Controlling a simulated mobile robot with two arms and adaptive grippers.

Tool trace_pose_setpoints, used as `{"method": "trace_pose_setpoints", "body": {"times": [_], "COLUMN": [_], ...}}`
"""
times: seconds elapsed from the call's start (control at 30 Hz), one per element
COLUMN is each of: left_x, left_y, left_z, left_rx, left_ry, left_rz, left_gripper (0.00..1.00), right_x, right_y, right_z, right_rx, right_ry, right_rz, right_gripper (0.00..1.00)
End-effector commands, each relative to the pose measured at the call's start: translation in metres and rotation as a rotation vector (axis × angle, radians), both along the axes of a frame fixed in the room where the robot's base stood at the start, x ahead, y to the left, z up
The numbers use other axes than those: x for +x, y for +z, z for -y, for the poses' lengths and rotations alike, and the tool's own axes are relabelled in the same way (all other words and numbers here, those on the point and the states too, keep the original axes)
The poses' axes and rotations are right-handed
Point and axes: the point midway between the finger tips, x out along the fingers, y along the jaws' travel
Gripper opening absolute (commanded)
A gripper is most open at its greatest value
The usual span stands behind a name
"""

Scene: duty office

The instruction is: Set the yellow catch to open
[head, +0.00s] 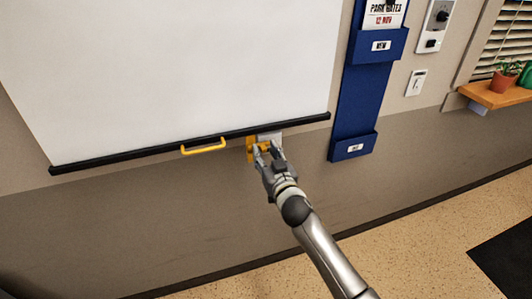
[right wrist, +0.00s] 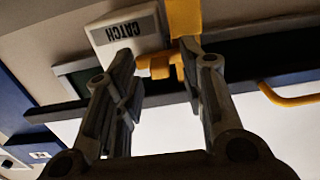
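The yellow catch (head: 251,148) is on a pale mount (head: 269,137) under the black bottom bar of the white screen. My right gripper (head: 268,150) is at the catch. In the right wrist view its fingers (right wrist: 161,62) stand apart, one on each side of a yellow part of the catch. I cannot tell whether they press on it. My left gripper is not in view.
A yellow handle (head: 203,146) hangs from the black bar (head: 120,155) left of the catch. A blue wall rack (head: 362,100) stands close on the right. Farther right are a switch (head: 416,83) and a wooden shelf (head: 495,95) with plants. The wall below the bar is clear.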

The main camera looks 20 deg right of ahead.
Motion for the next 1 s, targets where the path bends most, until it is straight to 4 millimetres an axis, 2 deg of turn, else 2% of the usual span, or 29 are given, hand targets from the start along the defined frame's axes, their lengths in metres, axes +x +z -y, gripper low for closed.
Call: {"method": "trace_pose_setpoints", "body": {"times": [0.27, 0.5, 0.57, 0.83, 1.0], "left_x": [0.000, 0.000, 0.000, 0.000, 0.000], "left_y": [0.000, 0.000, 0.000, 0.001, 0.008], "left_z": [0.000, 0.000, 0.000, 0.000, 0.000], "left_rx": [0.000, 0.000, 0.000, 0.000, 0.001], "left_ry": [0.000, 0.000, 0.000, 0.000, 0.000], "left_rz": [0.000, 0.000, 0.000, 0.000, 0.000], "left_gripper": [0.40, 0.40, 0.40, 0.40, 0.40], "right_x": [0.001, 0.001, 0.001, 0.001, 0.002], "right_y": [0.000, 0.000, 0.000, 0.000, 0.001], "right_z": [0.000, 0.000, 0.000, 0.002, 0.027], "right_rx": [0.000, 0.000, 0.000, -0.001, -0.003], "right_ry": [0.000, 0.000, 0.000, 0.000, -0.002], "right_rz": [0.000, 0.000, 0.000, 0.000, -0.001], "right_gripper": [0.36, 0.05, 0.00, 0.00, 0.00]}}
